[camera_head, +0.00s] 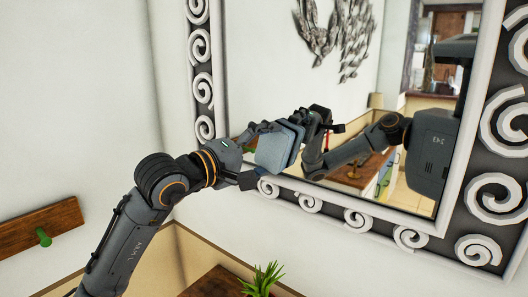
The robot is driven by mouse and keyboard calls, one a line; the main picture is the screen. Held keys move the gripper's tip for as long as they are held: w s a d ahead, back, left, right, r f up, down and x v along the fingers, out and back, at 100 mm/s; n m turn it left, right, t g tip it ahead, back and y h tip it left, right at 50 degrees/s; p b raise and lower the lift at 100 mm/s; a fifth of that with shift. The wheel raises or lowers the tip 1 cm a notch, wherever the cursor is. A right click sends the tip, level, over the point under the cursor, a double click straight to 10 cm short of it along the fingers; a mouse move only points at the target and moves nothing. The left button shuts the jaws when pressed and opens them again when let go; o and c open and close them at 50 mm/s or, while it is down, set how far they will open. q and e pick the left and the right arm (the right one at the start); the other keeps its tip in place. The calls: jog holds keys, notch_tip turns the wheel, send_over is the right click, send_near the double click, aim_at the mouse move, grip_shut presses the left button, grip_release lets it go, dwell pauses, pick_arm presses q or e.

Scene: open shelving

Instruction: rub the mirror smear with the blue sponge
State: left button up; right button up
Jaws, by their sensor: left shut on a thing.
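The mirror (262,75) hangs on the wall in a dark frame with white scrolls (358,219). My left arm reaches in from the lower left, and its gripper (258,152) is shut on the blue sponge (275,150). The sponge is held up at the lower part of the glass, close to its own reflection; I cannot tell whether it touches. No smear can be made out; the sponge and gripper may hide it. My right gripper is not in view.
A green plant (262,279) stands on a brown wooden surface (212,284) below the mirror. A wooden rail with a green peg (43,237) is on the left wall. The mirror reflects my body, a metal wall decoration and a room.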

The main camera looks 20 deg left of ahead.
pick_arm(q)
jog(key=shift+w+d, duration=0.1)
jog(key=shift+w, duration=0.1)
jog(key=shift+d, duration=0.1)
